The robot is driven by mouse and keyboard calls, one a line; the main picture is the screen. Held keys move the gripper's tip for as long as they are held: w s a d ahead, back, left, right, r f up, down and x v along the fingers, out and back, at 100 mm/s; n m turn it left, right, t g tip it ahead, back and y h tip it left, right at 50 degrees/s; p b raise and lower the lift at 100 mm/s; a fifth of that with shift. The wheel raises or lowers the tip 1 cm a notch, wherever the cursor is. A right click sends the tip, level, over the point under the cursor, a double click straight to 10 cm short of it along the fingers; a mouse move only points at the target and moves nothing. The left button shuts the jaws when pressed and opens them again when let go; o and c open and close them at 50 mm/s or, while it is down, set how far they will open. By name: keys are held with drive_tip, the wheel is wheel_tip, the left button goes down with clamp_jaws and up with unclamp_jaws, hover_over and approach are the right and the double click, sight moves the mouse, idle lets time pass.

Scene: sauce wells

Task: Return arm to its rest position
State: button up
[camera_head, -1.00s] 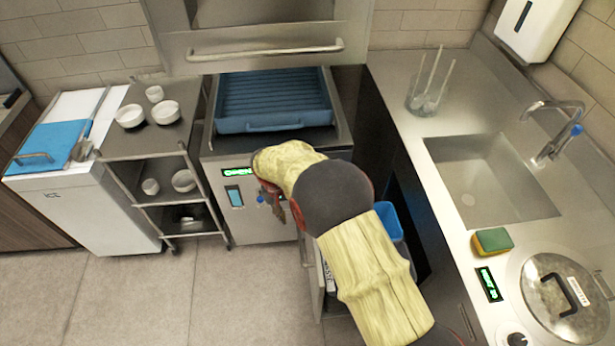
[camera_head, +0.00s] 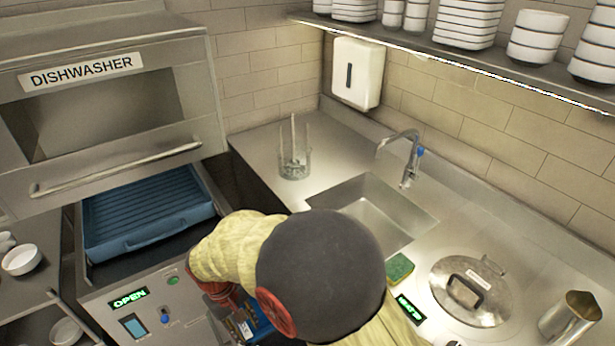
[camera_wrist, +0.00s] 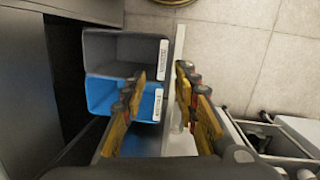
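My arm's end, in a yellow sleeve, is in front of the dishwasher in the head view. My gripper (camera_head: 240,325) is low beside the dishwasher's front panel there, partly hidden by my arm. In the wrist view my gripper (camera_wrist: 160,73) points down with its two yellow-and-dark fingers apart and nothing held between them. Below it are a grey bin (camera_wrist: 112,48) and a blue bin (camera_wrist: 105,93), side by side in a pulled-out drawer. The left finger overlaps the blue bin in the picture; I cannot tell its height above it.
The dishwasher (camera_head: 85,75) has its hood raised over a blue rack (camera_head: 150,225), and its display reads OPEN. A sink (camera_head: 370,210), a sponge (camera_head: 399,268) and a lidded pot (camera_head: 470,290) are on the right counter. Bare floor (camera_wrist: 230,50) shows beside the drawer.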

drive_tip(key=s+d+r+m+t, duration=0.2)
drive_tip(key=s+d+r, duration=0.1)
drive_tip(key=d+r, duration=0.6)
drive_tip(key=s+d+r+m+t+y, duration=0.1)
drive_tip(key=s+d+r+m+t, duration=0.1)
drive_tip(key=d+r, duration=0.6)
drive_tip(key=s+d+r+m+t+y, duration=0.1)
drive_tip(key=s+d+r+m, duration=0.3)
drive_tip(key=d+r, duration=0.5)
drive_tip(key=s+d+t, duration=0.1)
drive_tip(key=s+d, duration=0.1)
drive_tip(key=d, duration=0.7)
drive_tip(key=shift+s+r, duration=0.15)
drive_tip(key=shift+r, duration=0.2)
